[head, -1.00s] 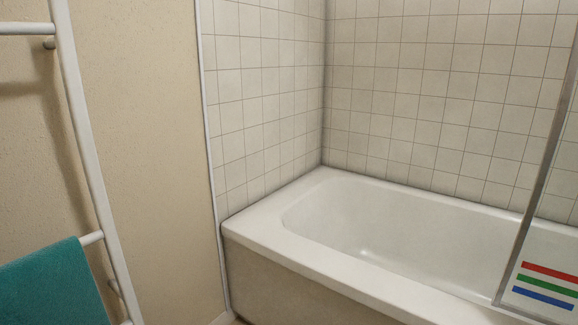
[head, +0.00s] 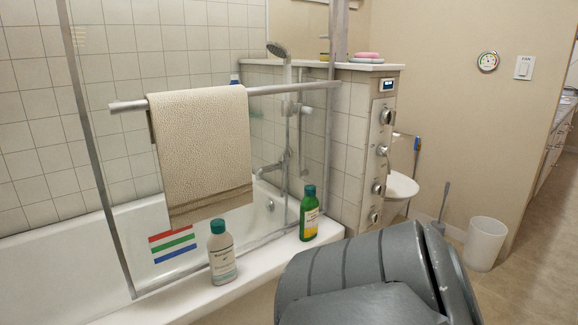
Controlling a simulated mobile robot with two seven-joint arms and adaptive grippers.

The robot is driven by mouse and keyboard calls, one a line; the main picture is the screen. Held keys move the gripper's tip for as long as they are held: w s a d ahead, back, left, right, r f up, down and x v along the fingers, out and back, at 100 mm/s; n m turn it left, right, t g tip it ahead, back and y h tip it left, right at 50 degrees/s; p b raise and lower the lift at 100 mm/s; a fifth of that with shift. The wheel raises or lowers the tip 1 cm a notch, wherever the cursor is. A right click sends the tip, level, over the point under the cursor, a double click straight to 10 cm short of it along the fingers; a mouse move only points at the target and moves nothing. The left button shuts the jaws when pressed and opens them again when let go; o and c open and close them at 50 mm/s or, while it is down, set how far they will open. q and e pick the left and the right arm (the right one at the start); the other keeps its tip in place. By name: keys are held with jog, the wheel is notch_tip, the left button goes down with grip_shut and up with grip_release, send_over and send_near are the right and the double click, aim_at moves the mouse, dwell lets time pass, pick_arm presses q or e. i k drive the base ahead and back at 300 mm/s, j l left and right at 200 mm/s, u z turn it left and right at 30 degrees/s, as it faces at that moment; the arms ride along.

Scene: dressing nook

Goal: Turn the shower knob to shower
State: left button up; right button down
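A pale control panel (head: 380,160) is on the end face of the tiled half wall, right of the bathtub. It carries several round metal knobs in a column, with a top knob (head: 387,117), a second knob (head: 382,150), a third knob (head: 377,188) and a lowest knob (head: 373,216). The markings beside them are too small to read, so I cannot tell which is the shower knob or its setting. A small display (head: 388,85) sits above them. Neither gripper is in view. A grey link of my arm fills the bottom right, below the panel.
The white bathtub (head: 70,260) has a glass screen with a towel (head: 203,150) on its bar. A white bottle (head: 221,252) and a green bottle (head: 309,214) stand on the tub rim. A hand shower (head: 278,50) hangs behind. A white bin (head: 484,243) stands on open floor at right.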

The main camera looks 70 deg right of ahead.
aim_at(378, 189)
jog(key=z, duration=2.9)
jog(key=i, duration=1.15)
jog(key=l+z, duration=0.05)
jog(key=l, duration=0.05)
